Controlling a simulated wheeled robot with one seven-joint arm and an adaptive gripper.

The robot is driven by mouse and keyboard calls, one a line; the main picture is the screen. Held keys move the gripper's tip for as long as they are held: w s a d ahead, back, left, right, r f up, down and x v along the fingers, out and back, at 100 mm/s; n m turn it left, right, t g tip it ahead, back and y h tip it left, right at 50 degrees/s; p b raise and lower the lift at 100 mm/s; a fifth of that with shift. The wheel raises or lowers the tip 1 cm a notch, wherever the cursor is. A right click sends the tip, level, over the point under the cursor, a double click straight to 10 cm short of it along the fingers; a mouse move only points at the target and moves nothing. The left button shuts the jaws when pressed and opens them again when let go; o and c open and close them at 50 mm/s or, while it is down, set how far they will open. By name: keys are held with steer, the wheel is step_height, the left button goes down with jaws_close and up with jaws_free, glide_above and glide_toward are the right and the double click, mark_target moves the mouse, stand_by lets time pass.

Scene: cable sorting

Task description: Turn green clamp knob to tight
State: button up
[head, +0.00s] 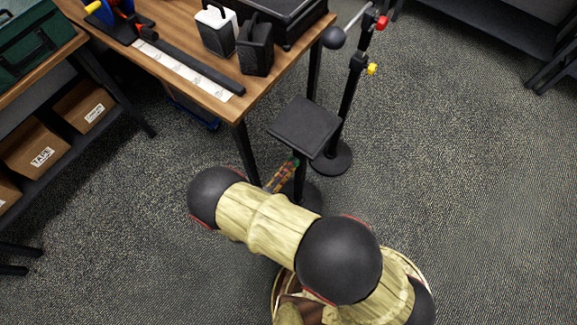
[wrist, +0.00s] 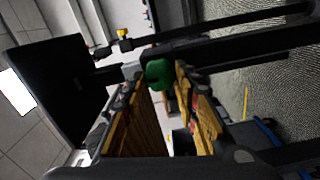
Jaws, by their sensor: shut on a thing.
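The green clamp knob (wrist: 158,73) shows in the wrist view between the fingertips of my gripper (wrist: 157,80). My gripper is shut on it, with one finger on each side. The knob sits on a black stand post (wrist: 190,45) that crosses the view. In the head view my gripper (head: 282,175) is partly hidden behind my arm, low beside the stand below a square black plate (head: 305,126). Any tight or loose marking cannot be made out.
A second stand carries a yellow knob (head: 372,69) and a red knob (head: 382,22), just behind the plate. A shelf with cardboard boxes (head: 35,145) is at left. Carpet at right is clear.

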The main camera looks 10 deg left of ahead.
steer(key=shift+f, duration=0.1)
steer(key=o, duration=1.2)
steer(key=shift+c, duration=0.2)
steer(key=shift+r, duration=0.2)
steer(key=o, duration=0.3)
step_height(320, 180, up, 8)
steer(key=shift+s+a+r, duration=0.1)
steer(key=shift+r, duration=0.35)
steer(key=c, duration=0.3)
steer(key=shift+r, duration=0.45)
